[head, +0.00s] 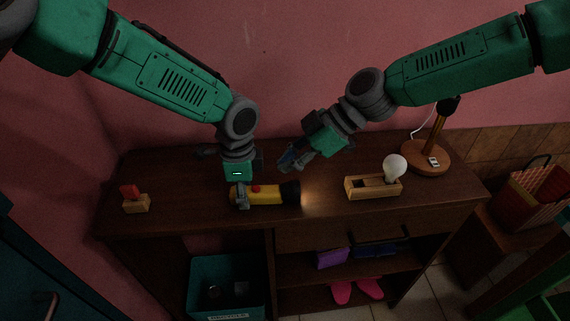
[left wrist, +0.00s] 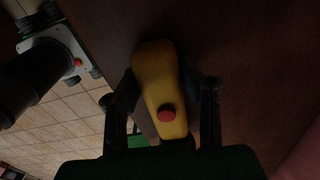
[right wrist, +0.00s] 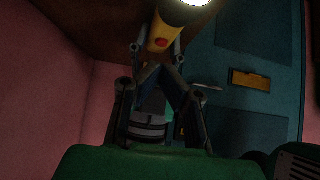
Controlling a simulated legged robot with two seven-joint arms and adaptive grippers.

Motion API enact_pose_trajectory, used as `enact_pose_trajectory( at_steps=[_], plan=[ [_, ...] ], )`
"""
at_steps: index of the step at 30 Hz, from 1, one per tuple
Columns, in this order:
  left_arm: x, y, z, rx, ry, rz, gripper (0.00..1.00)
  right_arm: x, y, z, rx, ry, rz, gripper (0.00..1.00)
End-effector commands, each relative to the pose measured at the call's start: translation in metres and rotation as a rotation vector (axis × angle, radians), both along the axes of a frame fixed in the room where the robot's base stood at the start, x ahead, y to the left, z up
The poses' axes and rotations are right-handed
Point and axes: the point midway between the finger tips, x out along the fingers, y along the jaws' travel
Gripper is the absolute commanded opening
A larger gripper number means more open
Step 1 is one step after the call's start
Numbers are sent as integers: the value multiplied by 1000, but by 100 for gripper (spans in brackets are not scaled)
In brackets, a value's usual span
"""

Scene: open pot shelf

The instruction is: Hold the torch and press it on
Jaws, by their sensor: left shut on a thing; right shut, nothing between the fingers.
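The torch (head: 272,193) is yellow with a black head and a red button on top. It lies level over the dark shelf top, its head pointing right. Its lens glows white in the right wrist view (right wrist: 197,3), and a warm glow shows in front of it in the head view. My left gripper (head: 242,194) is shut around the rear of the torch body; the left wrist view shows the yellow body (left wrist: 160,85) between its fingers, the red button (left wrist: 166,113) uncovered. My right gripper (head: 286,160) is shut and empty, behind and above the torch head, apart from it.
A wooden block with a red switch (head: 135,200) stands at the left. A wooden holder (head: 372,188) with a white bulb (head: 394,166) and a lamp base (head: 425,156) stand at the right. A teal bin (head: 227,285) sits below. The shelf top's front edge is clear.

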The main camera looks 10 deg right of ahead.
Motion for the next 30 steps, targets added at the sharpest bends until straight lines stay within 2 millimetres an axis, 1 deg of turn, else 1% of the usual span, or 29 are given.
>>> enact_pose_trajectory(
  at_steps=[5,6,7,16,20,23,30],
  plan=[
    [0,1,-1,4,2,0,0,0,0,0,1,-1,1,0],
    [0,1,-1,4,2,0,47,0,0,0,1,-1,1,0],
    [0,1,-1,4,2,0,57,0,0,0,1,-1,1,0],
    [0,0,0,3,1,0,57,0,0,0,1,-1,1,0],
    [1,0,8,3,-2,0,57,0,0,0,2,-1,1,0],
    [1,0,24,3,-3,1,57,0,0,0,2,-1,1,0],
    [1,0,76,4,-2,1,57,0,0,0,2,-1,0,0]
  ],
)
